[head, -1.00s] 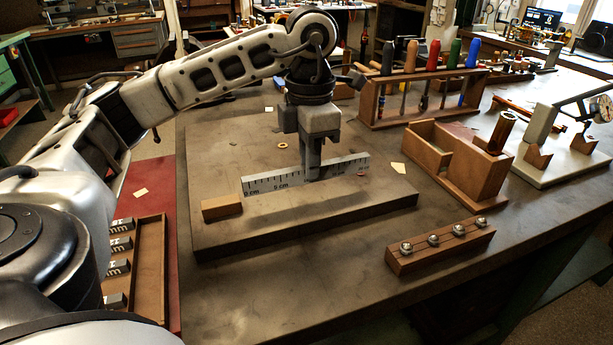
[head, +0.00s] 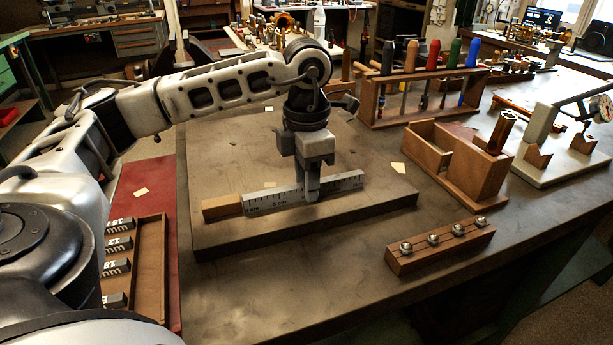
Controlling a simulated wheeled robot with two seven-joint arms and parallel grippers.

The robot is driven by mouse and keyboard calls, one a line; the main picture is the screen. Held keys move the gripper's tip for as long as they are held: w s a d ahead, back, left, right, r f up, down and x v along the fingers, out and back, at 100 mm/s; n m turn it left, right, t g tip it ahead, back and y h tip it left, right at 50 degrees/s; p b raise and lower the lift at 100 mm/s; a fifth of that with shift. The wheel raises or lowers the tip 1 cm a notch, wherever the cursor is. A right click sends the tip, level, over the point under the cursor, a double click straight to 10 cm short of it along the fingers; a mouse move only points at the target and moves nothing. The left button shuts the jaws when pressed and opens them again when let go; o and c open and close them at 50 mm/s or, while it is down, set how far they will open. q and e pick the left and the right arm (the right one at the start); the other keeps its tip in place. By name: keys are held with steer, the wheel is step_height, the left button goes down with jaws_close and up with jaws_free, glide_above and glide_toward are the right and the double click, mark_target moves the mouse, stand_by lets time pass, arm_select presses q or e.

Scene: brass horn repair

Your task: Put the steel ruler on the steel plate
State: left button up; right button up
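The steel ruler (head: 270,200) is a pale strip with black markings, set on its long edge with its face toward me. My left gripper (head: 307,197) comes down from above and is shut on it right of its middle. The ruler is low over the front part of the steel plate (head: 225,160), a broad, thick dark slab. Its lower edge seems to meet the plate, but I cannot tell for sure. Its left end is close beside a small wooden block (head: 221,207) on the plate. My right gripper is not in view.
Paper scraps lie on the plate. To the right are a wooden block with steel balls (head: 440,245), a wooden box (head: 455,165), a rack of coloured-handle tools (head: 420,95) and a gauge stand (head: 560,145). A tray of marked blocks (head: 150,270) stands left.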

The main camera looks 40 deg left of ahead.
arm_select(q)
step_height(320, 180, up, 12)
steer(key=p, duration=0.2)
steer(key=shift+r, duration=0.2)
steer(key=shift+f, duration=0.1)
stand_by(0.6)
